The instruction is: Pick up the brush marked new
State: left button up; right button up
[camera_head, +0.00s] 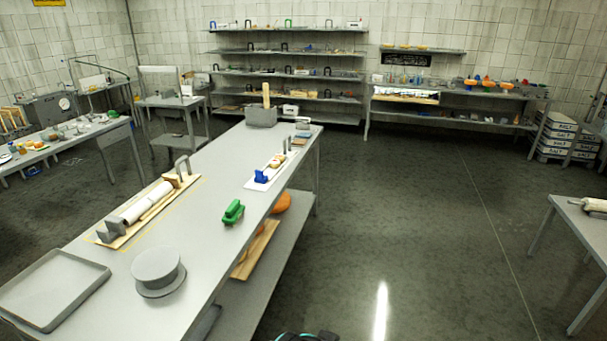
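A green object with a raised handle, shaped like a hand brush (233,211), sits on the long grey table (205,190) near its right edge. A smaller blue object, perhaps another brush (262,177), stands on the near end of a white strip (281,166) farther along the same table. No marking reading "new" is legible on either one at this size. Neither of my grippers shows in the view. A small dark and teal part, likely of my own body, shows at the bottom edge.
The near end of the table holds a grey tray (48,288), a round grey stand (158,270) and a board with white rolls (148,205). A grey block holder (261,116) stands at the far end. Open floor (430,230) lies right of the table; another table (585,219) is at far right.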

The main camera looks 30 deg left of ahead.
aim_at(233, 214)
jog(key=i+j+u, duration=0.15)
jog(key=i+u, duration=0.2)
jog(key=i, duration=0.25)
jog(key=i+u, duration=0.3)
jog(key=i, duration=0.35)
jog(key=i+u, duration=0.35)
jog(key=i+l+u, duration=0.15)
jog(key=u, duration=0.2)
jog(key=i+l+u, duration=0.15)
jog(key=i+u, duration=0.15)
